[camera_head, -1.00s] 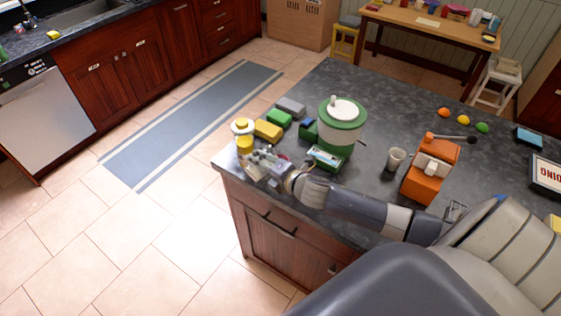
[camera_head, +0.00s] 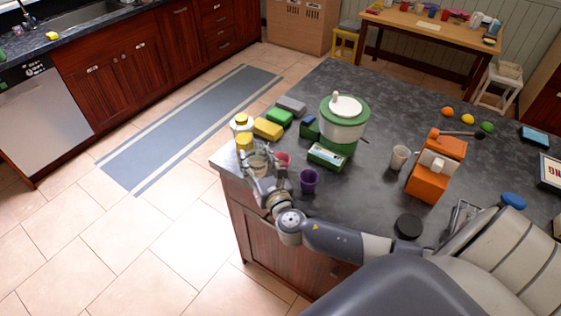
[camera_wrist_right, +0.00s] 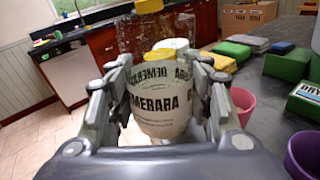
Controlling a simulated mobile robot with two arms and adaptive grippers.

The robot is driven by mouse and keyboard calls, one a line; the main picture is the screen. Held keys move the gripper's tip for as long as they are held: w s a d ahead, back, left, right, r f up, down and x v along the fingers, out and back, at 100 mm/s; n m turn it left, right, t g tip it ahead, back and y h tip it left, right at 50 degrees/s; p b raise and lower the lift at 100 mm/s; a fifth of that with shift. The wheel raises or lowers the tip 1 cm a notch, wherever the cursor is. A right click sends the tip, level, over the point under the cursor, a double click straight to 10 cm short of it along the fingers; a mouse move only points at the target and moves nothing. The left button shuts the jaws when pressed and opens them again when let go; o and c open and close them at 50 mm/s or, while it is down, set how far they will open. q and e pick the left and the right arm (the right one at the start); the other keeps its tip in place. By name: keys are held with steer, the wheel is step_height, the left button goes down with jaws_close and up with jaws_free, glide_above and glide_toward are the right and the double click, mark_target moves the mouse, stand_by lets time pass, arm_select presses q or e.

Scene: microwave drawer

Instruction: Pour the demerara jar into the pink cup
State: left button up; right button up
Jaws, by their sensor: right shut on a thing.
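My right gripper (camera_head: 258,177) is shut on the clear demerara jar (camera_wrist_right: 160,108), whose label reads "DEMERARA" in the right wrist view. In the head view the jar (camera_head: 259,160) is partly hidden by the fingers, near the counter's left corner. The pink cup (camera_head: 283,159) stands just right of the jar, apart from it. In the right wrist view the pink cup (camera_wrist_right: 241,103) is right of the right finger. The jar looks close to upright; how much it holds I cannot tell. My left gripper is not in view.
A purple cup (camera_head: 309,180) stands right of the pink cup. Yellow-and-white containers (camera_head: 244,141) stand behind the jar. A black round thing (camera_head: 408,226) lies near the counter's front edge.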

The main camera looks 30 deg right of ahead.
mark_target(259, 156)
steer(key=shift+d+r, duration=0.1)
steer(key=shift+r, duration=0.05)
step_height(259, 156, up, 4)
steer(key=p, duration=0.4)
stand_by(0.7)
